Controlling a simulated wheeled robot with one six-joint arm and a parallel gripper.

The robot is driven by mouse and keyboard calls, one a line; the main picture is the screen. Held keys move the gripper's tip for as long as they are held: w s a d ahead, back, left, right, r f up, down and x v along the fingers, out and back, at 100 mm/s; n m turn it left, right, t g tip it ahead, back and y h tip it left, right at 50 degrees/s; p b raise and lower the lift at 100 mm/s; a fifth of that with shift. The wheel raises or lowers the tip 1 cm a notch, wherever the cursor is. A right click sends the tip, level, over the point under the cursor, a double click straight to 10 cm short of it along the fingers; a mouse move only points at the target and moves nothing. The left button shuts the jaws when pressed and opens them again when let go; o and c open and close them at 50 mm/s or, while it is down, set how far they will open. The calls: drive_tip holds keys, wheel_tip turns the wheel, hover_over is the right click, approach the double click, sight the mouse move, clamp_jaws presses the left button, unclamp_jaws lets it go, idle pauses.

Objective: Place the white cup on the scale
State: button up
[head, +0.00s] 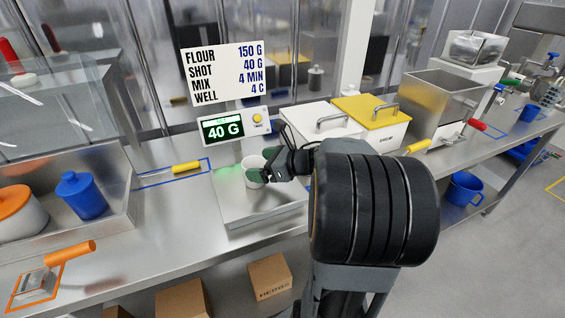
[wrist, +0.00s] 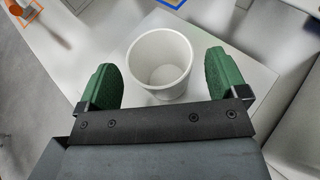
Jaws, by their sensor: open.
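The white cup (head: 253,169) stands upright on the metal plate of the scale (head: 240,207), towards its back. The scale's display (head: 222,129) reads 40 G. My gripper (head: 262,172) is at the cup, with a finger in front of part of it. In the wrist view the cup (wrist: 160,62) is empty and stands between the two green fingertips of my gripper (wrist: 160,75). The fingers are apart, with a gap visible on each side of the cup. The plate (wrist: 245,85) shows beneath the cup.
A blue lidded pot (head: 82,196) and an orange-lidded pot (head: 18,212) stand in a metal tray to the left. A yellow-handled tool (head: 186,168) lies left of the scale. White-lidded (head: 322,124) and yellow-lidded (head: 372,118) bins stand behind to the right.

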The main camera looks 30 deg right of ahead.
drive_tip(key=v, duration=0.9)
drive_tip(key=shift+s, duration=0.2)
drive_tip(key=w+r+m+t+h+p, duration=0.1)
drive_tip(key=w+r+m+t+h, duration=0.25)
drive_tip(key=m, duration=0.65)
drive_tip(key=w+r+m+h+p, duration=0.1)
drive_tip(key=w+r+m+h, duration=0.25)
drive_tip(key=m+h, duration=0.45)
drive_tip(key=s+a+f+m+g+y+p, duration=0.1)
drive_tip(key=s+a+f+m+g+y, duration=0.1)
drive_tip(key=s+a+f+m+g, duration=0.3)
drive_tip(key=s+a+f+m+g+y+p, duration=0.1)
drive_tip(key=s+a+f+m+g, duration=0.4)
drive_tip(key=m, duration=1.4)
drive_tip(key=s+a+g+y, duration=0.1)
drive_tip(key=s+a, duration=0.2)
drive_tip(key=a, duration=0.3)
drive_tip(key=shift+s+m+p, duration=0.3)
drive_tip(key=shift+s+p, duration=0.05)
